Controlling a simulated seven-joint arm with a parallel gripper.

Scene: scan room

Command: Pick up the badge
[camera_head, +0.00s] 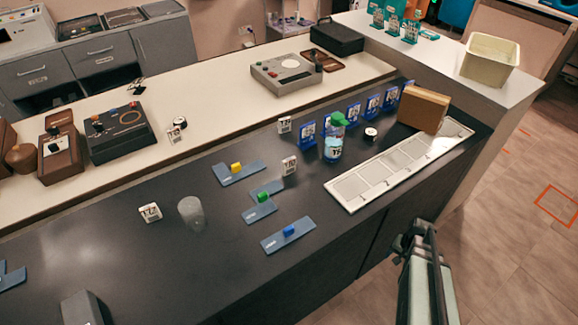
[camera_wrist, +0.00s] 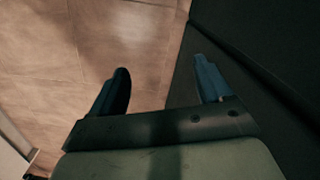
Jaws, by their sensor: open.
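No single item is clearly recognisable as the badge. Several upright blue cards with white printed faces stand in a row on the dark counter (camera_head: 130,260) in the head view; one blue card (camera_head: 306,134) is at the row's left end. Small white tags with black print also stand there, one tag (camera_head: 150,212) at the left and another tag (camera_head: 289,165) near the middle. My gripper (camera_head: 418,234) is off the counter's front edge at the lower right, apart from all these. In the wrist view my gripper (camera_wrist: 161,66) is open and empty above the floor, beside a dark vertical panel.
A green-capped bottle (camera_head: 334,140), a clear cup (camera_head: 191,213) and flat blue pieces with coloured blocks (camera_head: 288,234) stand on the counter. A white sectioned tray (camera_head: 347,196) lies along its front right, with a brown box (camera_head: 423,108) behind.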

